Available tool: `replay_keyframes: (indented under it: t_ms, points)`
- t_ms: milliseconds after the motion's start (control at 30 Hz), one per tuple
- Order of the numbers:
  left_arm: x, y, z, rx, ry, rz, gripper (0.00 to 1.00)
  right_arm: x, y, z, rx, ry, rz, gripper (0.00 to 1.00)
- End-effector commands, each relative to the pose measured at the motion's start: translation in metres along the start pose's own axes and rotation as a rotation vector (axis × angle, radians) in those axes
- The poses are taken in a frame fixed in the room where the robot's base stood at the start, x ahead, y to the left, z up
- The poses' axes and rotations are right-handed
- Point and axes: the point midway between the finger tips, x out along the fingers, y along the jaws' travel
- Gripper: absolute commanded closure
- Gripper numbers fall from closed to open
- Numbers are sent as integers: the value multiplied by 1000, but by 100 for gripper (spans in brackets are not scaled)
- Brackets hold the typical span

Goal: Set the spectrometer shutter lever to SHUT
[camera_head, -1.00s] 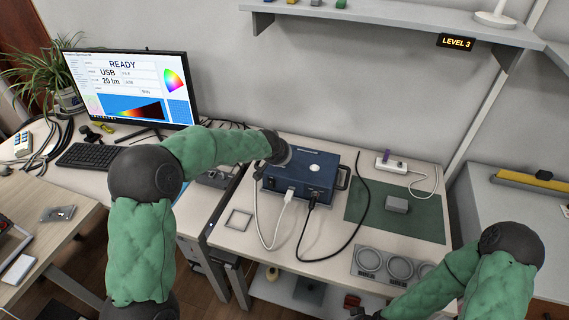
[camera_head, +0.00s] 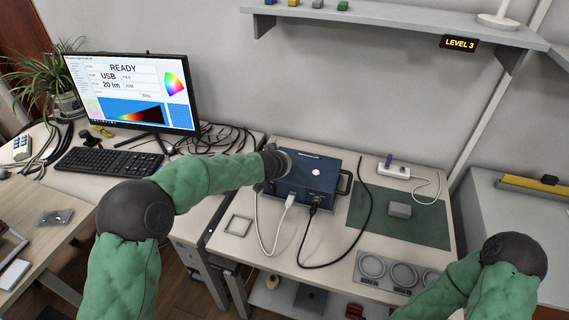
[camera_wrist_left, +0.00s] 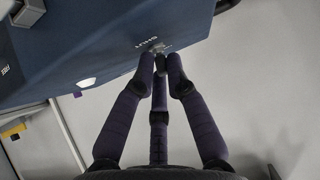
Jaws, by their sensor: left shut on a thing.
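The blue spectrometer box (camera_head: 318,178) stands on the middle table, with a white round spot on its top. In the left wrist view the box (camera_wrist_left: 85,45) fills the upper left. A small dark lever (camera_wrist_left: 158,46) sits at its edge, beside lettering that seems to read SHUT upside down. My left gripper (camera_wrist_left: 161,62) is shut on the lever, its dark fingertips together around it. In the head view the left wrist is at the box's back left corner, and the fingers are hidden. My right arm runs off the bottom edge, its gripper out of view.
A white and a black cable (camera_head: 308,222) plug into the box's front. A green mat (camera_head: 425,222) with a grey block (camera_head: 400,210) lies to the right. A tray with round recesses (camera_head: 390,268) is at the front, and a shelf (camera_head: 400,18) hangs above.

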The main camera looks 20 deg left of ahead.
Motion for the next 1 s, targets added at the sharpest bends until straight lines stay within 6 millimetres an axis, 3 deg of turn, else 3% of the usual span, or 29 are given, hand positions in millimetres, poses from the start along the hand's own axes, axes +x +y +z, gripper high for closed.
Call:
replay_keyframes:
  t_ms: [300,333,400,1000]
  points:
    - [-2,-2,-6,-2,11,-2,100,0,0,0,0,0,0,16]
    - [-2,-2,-6,-2,11,-2,77,0,0,0,0,0,0,16]
    - [-2,-2,-6,-2,10,-2,65,0,0,0,0,0,0,16]
    - [0,0,0,-1,-14,0,65,-1,0,0,0,0,0,16]
